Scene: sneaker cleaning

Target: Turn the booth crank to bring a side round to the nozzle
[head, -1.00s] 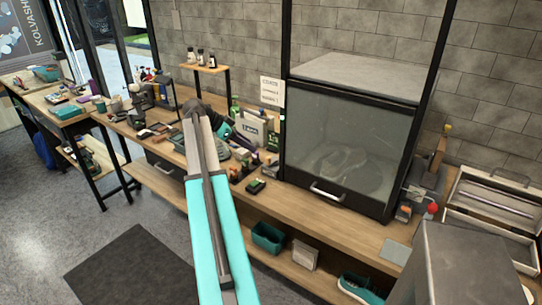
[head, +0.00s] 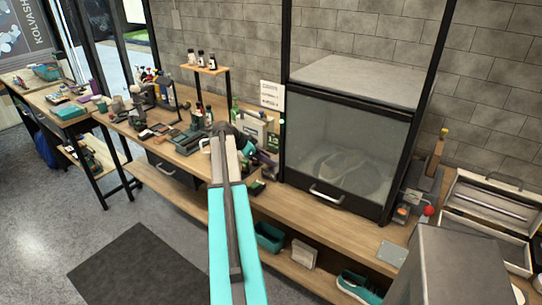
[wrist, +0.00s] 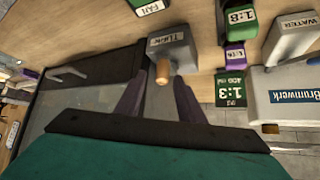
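The booth (head: 345,145) is a black-framed cabinet with a hazy glass front, and a shoe shape shows dimly inside. In the wrist view a grey block (wrist: 172,45) with a small label, seemingly "TURN", carries a short wooden peg handle (wrist: 162,72), which looks like the crank. My gripper (wrist: 160,88) has its two dark fingers spread apart, one on each side of the peg's line. The peg stands just ahead of or between the fingertips; contact cannot be told. In the head view my gripper (head: 262,152) is left of the booth, and my arm hides the crank.
Labelled bottles, including a green 1:3 bottle (wrist: 231,90), and a white box (wrist: 285,97) stand close to the right of the gripper in the wrist view. A red-knobbed device (head: 429,211) and an open case (head: 490,215) are right of the booth.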

